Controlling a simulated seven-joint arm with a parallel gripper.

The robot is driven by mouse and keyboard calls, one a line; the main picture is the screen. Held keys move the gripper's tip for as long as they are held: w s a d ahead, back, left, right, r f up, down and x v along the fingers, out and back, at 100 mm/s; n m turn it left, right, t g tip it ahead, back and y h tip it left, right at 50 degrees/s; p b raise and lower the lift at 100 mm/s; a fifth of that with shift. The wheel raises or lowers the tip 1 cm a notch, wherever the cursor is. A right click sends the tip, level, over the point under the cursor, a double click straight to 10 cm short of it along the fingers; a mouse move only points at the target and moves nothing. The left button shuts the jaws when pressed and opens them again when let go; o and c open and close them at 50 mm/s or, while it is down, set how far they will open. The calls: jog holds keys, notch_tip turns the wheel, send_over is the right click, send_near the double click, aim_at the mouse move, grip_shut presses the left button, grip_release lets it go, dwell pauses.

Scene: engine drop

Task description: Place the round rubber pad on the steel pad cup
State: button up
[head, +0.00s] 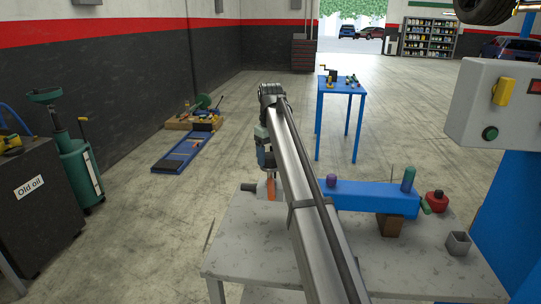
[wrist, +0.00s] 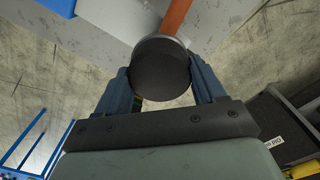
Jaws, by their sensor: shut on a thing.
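My gripper (wrist: 162,78) is shut on a dark, round, thick disc that I take for the round rubber pad (wrist: 160,72). Its flat face is toward the wrist camera, with one finger on each side. In the head view my gripper (head: 265,160) is above the far left edge of the grey bench, partly behind my arm. An orange bar (wrist: 176,15) shows beyond the pad in the wrist view; I cannot tell whether they touch. A small open grey metal cup (head: 458,243) stands at the bench's right; I cannot tell whether it is the steel pad cup.
The grey bench (head: 245,245) carries a blue beam (head: 350,197) on a brown block (head: 390,225). A green cylinder (head: 408,179) and a red can (head: 437,203) are at the right. A dark cylinder (head: 249,187) shows at the far left edge. The bench's front left is clear.

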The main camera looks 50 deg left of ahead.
aim_at(271, 156)
jog(key=o, duration=1.1)
jog(key=shift+f, duration=0.1)
notch_tip(271, 156, up, 8)
jog(key=shift+f, duration=0.1)
